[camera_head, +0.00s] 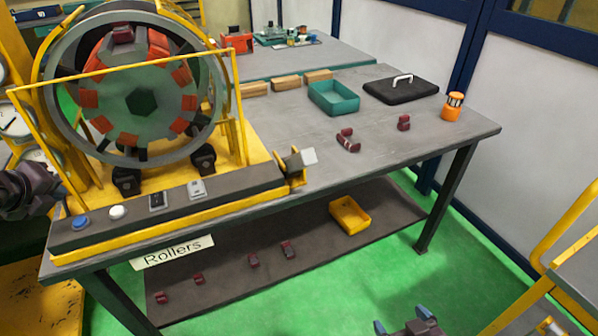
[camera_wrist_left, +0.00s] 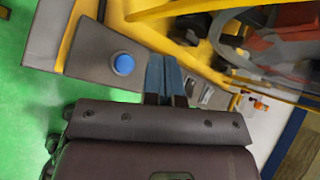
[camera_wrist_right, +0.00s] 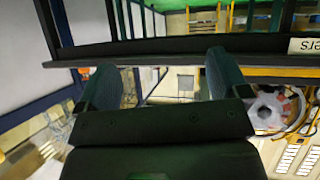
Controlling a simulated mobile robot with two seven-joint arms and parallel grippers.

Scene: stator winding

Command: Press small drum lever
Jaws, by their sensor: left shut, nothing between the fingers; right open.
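The yellow machine's drum (camera_head: 140,103) stands at the left of the table. Its control panel (camera_head: 240,188) carries a blue button (camera_head: 81,222), a white button (camera_head: 117,212) and two small switches (camera_head: 157,200). A small block with a pale paddle (camera_head: 309,156) sits at the panel's right end; I cannot tell if this is the lever. My left gripper (camera_wrist_left: 164,75) is shut and empty, over the panel beside the blue button in the left wrist view; its arm shows at the head view's left edge. My right gripper (camera_head: 403,320) is open and empty, low in front of the table.
The table (camera_head: 400,130) holds a teal bin (camera_head: 334,98), a black case (camera_head: 400,89), an orange lamp-like object (camera_head: 453,106) and red parts (camera_head: 348,141). A shelf below holds a yellow bin (camera_head: 350,215). A yellow frame rail (camera_head: 125,72) crosses before the drum.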

